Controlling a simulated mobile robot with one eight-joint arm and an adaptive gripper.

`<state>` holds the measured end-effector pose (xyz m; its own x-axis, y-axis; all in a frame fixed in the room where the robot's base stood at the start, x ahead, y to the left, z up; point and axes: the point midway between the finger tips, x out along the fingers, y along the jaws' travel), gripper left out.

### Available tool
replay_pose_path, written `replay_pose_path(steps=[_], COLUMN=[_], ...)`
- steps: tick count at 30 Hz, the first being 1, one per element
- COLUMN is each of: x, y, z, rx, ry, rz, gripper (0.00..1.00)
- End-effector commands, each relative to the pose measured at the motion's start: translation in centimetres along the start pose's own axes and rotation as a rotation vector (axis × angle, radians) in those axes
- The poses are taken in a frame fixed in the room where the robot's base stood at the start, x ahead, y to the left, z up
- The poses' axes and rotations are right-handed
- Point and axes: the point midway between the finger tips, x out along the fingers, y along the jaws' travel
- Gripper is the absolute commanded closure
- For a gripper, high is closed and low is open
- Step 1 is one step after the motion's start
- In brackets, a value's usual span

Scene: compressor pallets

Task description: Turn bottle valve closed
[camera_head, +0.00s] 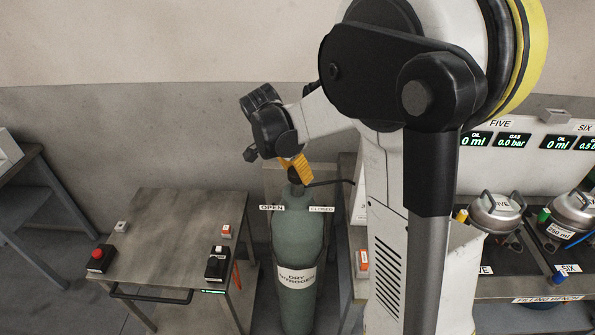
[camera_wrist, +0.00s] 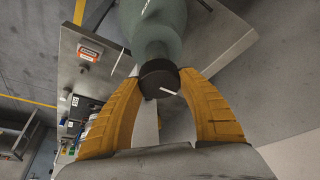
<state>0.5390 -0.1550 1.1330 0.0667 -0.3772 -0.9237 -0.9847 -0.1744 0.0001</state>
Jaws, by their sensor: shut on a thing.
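The green gas bottle (camera_head: 300,245), labelled DRY NITROGEN, stands upright beside the steel table. Its dark valve knob (camera_head: 293,177) is on top, and my gripper (camera_head: 295,166) reaches down to it from above. In the wrist view my gripper's yellow fingers (camera_wrist: 160,82) are shut on the sides of the black knob (camera_wrist: 158,76). A short white mark shows on the knob's face. An OPEN label (camera_head: 271,207) is left of the bottle's neck and a CLOSED label (camera_head: 321,209) is right of it. The bottle's shoulder also shows in the wrist view (camera_wrist: 155,25).
A steel table (camera_head: 170,235) with a red button box (camera_head: 101,257) and small devices stands at the left. A dark hose (camera_head: 330,182) leads right from the valve. The filling bench (camera_head: 530,290) with round compressors (camera_head: 497,213) is at the right.

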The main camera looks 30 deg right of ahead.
Motion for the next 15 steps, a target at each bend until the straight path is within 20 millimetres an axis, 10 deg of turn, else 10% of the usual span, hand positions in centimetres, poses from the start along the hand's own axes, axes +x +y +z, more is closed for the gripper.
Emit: replay_pose_path(steps=[2,3,5,15], x=[0.07,0.07,0.07,-0.14], y=[0.09,0.09,0.08,0.02], z=[0.07,0.07,0.06,0.02], rx=[0.001,0.0,0.0,-0.001], ry=[-0.002,-0.002,-0.002,-0.001], rz=[0.002,0.002,0.001,0.0], gripper=[0.83,0.5,0.32,0.3])
